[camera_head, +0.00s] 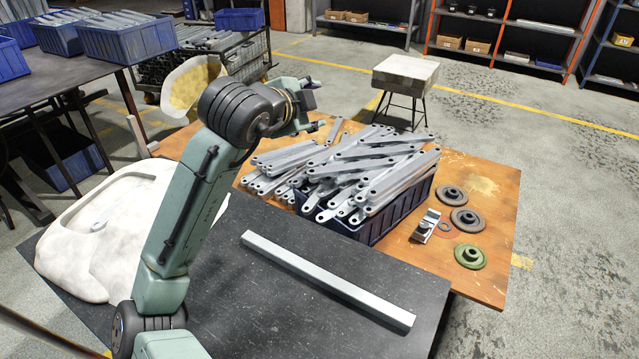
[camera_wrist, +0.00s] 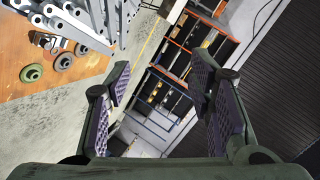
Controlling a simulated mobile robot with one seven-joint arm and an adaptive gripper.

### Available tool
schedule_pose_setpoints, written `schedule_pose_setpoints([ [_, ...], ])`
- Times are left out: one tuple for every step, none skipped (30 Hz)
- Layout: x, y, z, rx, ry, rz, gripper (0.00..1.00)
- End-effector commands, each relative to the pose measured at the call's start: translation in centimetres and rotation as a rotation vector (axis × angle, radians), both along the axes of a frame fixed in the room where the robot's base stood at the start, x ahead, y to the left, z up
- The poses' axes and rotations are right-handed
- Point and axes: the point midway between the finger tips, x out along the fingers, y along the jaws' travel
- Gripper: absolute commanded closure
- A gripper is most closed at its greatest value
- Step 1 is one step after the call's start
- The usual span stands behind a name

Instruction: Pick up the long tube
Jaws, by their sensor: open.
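The long tube (camera_head: 325,277) is a straight, light grey square bar. In the head view it lies flat and slanted on the dark table (camera_head: 262,322), with its near right end close to the table's right part. My gripper (camera_head: 308,109) is raised well above and behind the tube, over the brown wooden table. In the wrist view my gripper (camera_wrist: 165,100) has its two padded fingers spread apart with nothing between them. The wrist view looks out across the floor toward shelves, and the tube is not seen there.
A blue crate (camera_head: 385,222) heaped with grey brackets (camera_head: 362,170) stands on the wooden table (camera_head: 487,262), just behind the tube. Several round discs (camera_head: 467,219) and a small metal block (camera_head: 426,226) lie right of it. A pale lumpy object (camera_head: 100,235) is at left.

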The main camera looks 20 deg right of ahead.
Motion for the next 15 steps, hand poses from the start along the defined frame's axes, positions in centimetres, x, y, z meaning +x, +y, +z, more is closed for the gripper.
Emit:
schedule_pose_setpoints([
  [-1.0,-1.9,-4.8,0.154,0.102,-0.075,0.52],
  [-1.9,-2.5,-7.6,0.246,0.164,-0.121,0.52],
  [-3.2,-3.0,-10.9,0.366,0.243,-0.183,0.52],
  [-4.2,-3.0,-13.3,0.453,0.302,-0.23,0.52],
  [-5.3,-2.8,-15.4,0.536,0.357,-0.274,0.52],
  [-6.7,-2.3,-17.8,0.638,0.427,-0.332,0.52],
  [-7.6,-1.8,-19.3,0.705,0.474,-0.371,0.52],
  [-8.5,-1.3,-20.5,0.764,0.517,-0.407,0.52],
  [-9.5,-0.6,-21.8,0.832,0.564,-0.447,0.52],
  [-10.1,-0.1,-22.5,0.873,0.596,-0.474,0.52],
  [-10.6,0.3,-23.1,0.906,0.621,-0.496,0.52],
  [-11.1,0.8,-23.6,0.94,0.648,-0.518,0.52],
  [-11.4,1.1,-24.0,0.961,0.665,-0.533,0.52],
  [-11.7,1.3,-24.4,0.973,0.675,-0.544,0.52],
  [-11.9,1.5,-25.0,0.984,0.687,-0.552,0.52],
])
